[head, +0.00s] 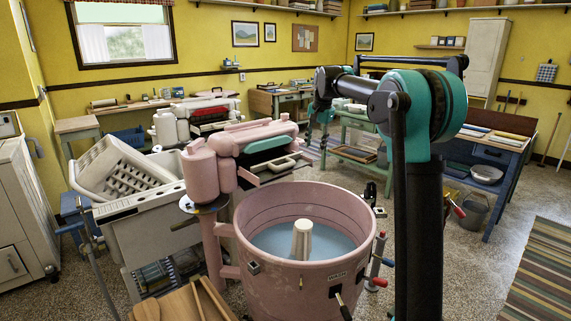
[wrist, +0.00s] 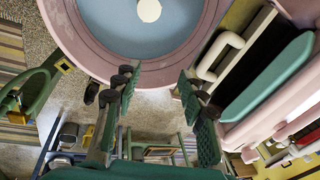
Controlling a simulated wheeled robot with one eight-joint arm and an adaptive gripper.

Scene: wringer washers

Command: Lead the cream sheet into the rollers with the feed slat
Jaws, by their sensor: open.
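The pink wringer (head: 255,137) stands behind the pink washer tub (head: 260,285), with a dark opening and a dark green board (head: 268,145) on its front. In the wrist view the green board (wrist: 268,80) lies at right, beside a cream loop-shaped part (wrist: 222,55). The rollers are not clearly visible. My gripper (wrist: 155,82) is open and empty, its fingers apart beside the tub rim (wrist: 195,45) and left of the wringer. Light wooden slats (head: 213,298) lie at the lower left; I cannot tell which is the feed slat. No cream sheet is clearly identifiable.
The tub holds bluish water (head: 275,243) and a cream agitator (head: 301,240). A grey sink (head: 150,225) with a white basket (head: 118,170) stands at left. A blue bench (head: 505,175) and a bucket (head: 472,212) are at right. The speckled floor between is partly open.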

